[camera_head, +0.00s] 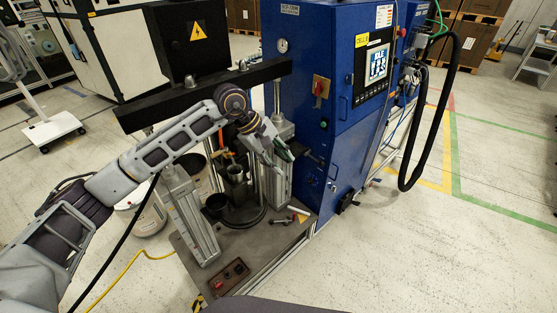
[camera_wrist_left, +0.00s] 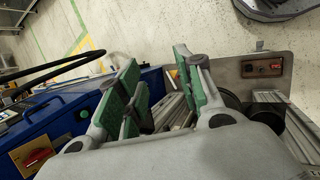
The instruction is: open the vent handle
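My left arm reaches in from the left over the drum pump, and my left gripper (camera_head: 282,152) is beside the pump's right-hand column, near the blue cabinet. In the left wrist view the green-padded fingers of the left gripper (camera_wrist_left: 160,78) are apart, with nothing seen held between them. The drum pump (camera_head: 237,187) stands between two grey columns, partly hidden by my arm. A small orange part (camera_head: 227,154) shows beside the pump, under my wrist. I cannot tell for sure which part is the vent handle. My right gripper is in neither view.
The blue cabinet (camera_head: 345,130) stands right of the pump, with a red switch (camera_head: 319,88) on its side. A control box (camera_head: 230,275) and small loose items (camera_head: 298,212) are on the base plate (camera_head: 262,250). A black hose (camera_head: 432,125) hangs at the right.

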